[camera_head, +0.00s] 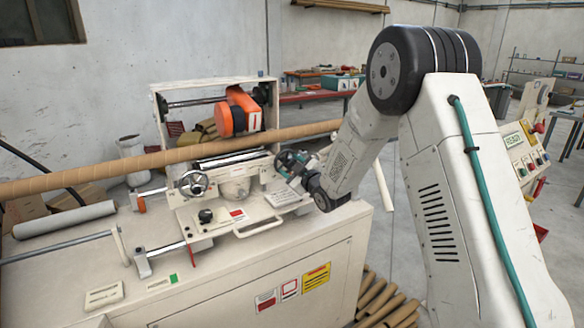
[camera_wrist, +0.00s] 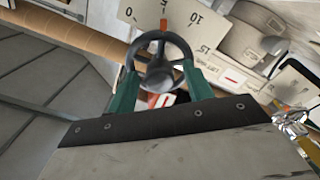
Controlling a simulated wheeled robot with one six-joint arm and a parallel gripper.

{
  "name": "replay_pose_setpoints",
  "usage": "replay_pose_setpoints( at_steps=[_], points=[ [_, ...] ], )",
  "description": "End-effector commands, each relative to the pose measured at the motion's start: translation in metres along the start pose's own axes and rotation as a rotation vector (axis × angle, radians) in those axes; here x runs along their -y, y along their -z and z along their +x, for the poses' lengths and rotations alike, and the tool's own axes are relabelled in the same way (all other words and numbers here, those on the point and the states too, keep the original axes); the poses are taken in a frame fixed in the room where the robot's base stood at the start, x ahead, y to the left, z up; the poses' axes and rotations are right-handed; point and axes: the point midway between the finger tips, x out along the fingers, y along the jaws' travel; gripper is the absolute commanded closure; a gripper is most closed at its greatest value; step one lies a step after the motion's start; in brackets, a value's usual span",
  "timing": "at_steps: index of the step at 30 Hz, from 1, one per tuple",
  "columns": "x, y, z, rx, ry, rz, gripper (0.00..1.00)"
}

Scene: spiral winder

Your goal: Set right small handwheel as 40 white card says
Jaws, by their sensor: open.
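The right small handwheel (camera_wrist: 164,44) is a dark ring with spokes and a round hub. In the wrist view it stands in front of a white dial plate (camera_wrist: 182,14) marked 0, 10 and 15, with an orange-red mark near the wheel's top. My gripper (camera_wrist: 160,88) is open, its green fingers at either side of the wheel's lower part; I cannot tell whether they touch it. In the head view my gripper (camera_head: 296,168) is at this wheel and partly covers it. A white card (camera_head: 287,195) lies on the machine below; its text is too small to read.
Another small handwheel (camera_head: 192,183) stands to the left on the machine (camera_head: 330,235). A long cardboard tube (camera_head: 120,167) crosses behind the wheels. An orange winding head (camera_head: 238,112) is above. A black knob (camera_head: 206,215) and a bar handle (camera_head: 258,227) are on the front panel.

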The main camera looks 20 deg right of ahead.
Motion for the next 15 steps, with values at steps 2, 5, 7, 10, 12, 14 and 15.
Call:
replay_pose_setpoints(
  at_steps=[2, 5, 7, 10, 12, 14, 15],
  points=[
    [-0.001, 0.000, -0.006, 0.001, 0.000, 0.000, 0.49],
    [-0.001, 0.000, -0.021, 0.002, -0.001, 0.000, 0.49],
    [-0.001, 0.000, -0.034, 0.002, -0.001, 0.000, 0.49],
    [-0.001, 0.000, -0.051, 0.001, -0.001, 0.000, 0.49],
    [-0.001, 0.000, -0.061, 0.002, -0.001, 0.000, 0.49],
    [-0.001, -0.001, -0.068, 0.002, -0.001, 0.000, 0.49],
    [-0.001, 0.000, -0.071, 0.001, 0.000, 0.000, 0.49]
  ],
)
